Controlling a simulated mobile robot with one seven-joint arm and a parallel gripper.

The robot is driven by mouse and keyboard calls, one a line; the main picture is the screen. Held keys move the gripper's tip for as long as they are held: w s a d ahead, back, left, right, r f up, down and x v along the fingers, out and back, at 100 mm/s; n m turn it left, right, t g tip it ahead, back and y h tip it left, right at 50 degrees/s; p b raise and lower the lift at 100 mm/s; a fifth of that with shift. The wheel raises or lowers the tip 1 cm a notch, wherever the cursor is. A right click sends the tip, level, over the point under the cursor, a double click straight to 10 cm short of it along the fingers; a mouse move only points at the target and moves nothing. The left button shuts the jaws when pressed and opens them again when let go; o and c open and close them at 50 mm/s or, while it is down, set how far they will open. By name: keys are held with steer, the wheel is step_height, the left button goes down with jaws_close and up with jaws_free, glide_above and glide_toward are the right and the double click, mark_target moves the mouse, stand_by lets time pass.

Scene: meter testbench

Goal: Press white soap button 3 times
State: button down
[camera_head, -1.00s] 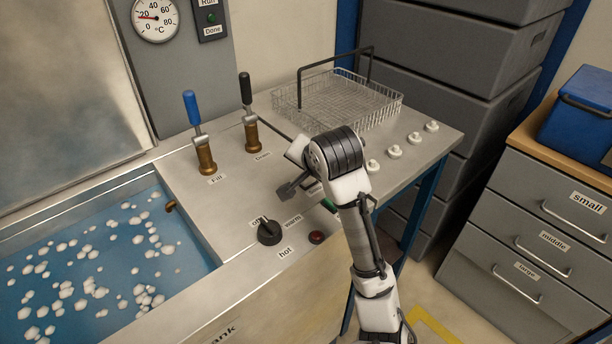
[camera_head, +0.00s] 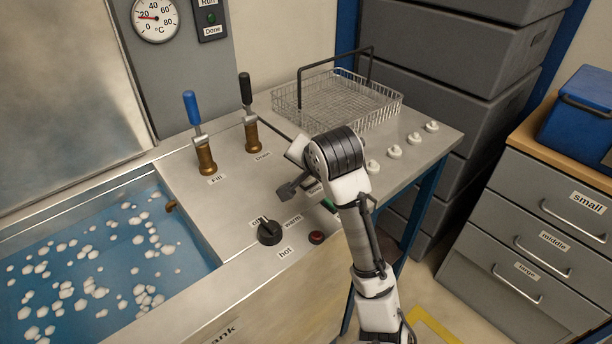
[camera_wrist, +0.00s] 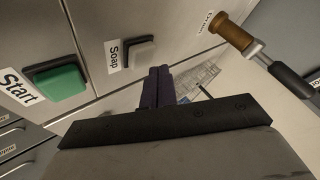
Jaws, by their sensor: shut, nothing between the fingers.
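The white soap button (camera_wrist: 140,53) shows in the wrist view beside its "Soap" label (camera_wrist: 113,57), set in the metal panel. It looks pale on top with a dark side. My gripper (camera_wrist: 159,72) is shut and empty, its dark fingertips just below and right of the button in that view. A small gap seems to show between them, but I cannot tell the depth. In the head view my arm hides the soap button.
A green Start button (camera_wrist: 58,82) lies left of the soap button. The Drain lever (camera_head: 250,135) and Fill lever (camera_head: 204,150) stand upright on the panel. A wire basket (camera_head: 335,105), white knobs (camera_head: 394,152), a black dial (camera_head: 269,232) and a red button (camera_head: 317,237) are around.

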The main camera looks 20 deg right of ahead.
mark_target(307, 180)
steer(key=shift+f, duration=0.2)
steer(key=shift+f, duration=0.25)
steer(key=shift+f+b, duration=0.35)
steer(key=shift+f, duration=0.1)
stand_by(0.9)
steer(key=shift+r, duration=0.15)
steer(key=shift+r+p, duration=0.75)
steer(key=shift+p, duration=0.25)
step_height(307, 180, up, 5)
steer(key=p, duration=0.5)
